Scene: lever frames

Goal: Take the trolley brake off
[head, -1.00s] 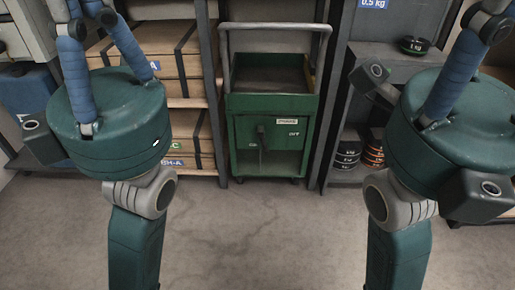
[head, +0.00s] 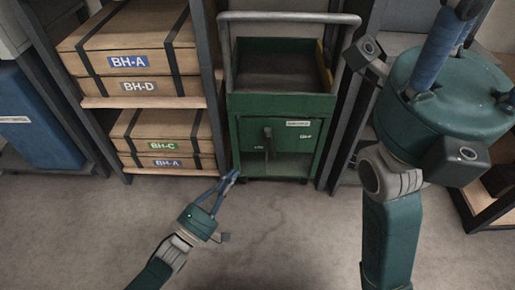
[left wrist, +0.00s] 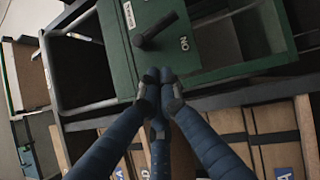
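The green trolley (head: 282,105) stands between shelf uprights. Its front panel carries a black brake lever (head: 269,143), hanging roughly downward near a small label at its lower left. A second label sits to the lever's right, and a white plate above that. My left gripper (head: 232,177) is below and left of the lever, apart from it. In the left wrist view its blue fingers meet at the tips (left wrist: 161,84), empty, with the lever (left wrist: 156,31) and the word ON beyond them. My right gripper (head: 465,12) is raised at the right; its fingertips are partly cut off.
Shelves with labelled wooden boxes (head: 140,85) stand left of the trolley. A blue case (head: 38,115) is at the far left. A grey pushing handle (head: 290,17) spans the trolley top. The floor (head: 285,235) in front is clear.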

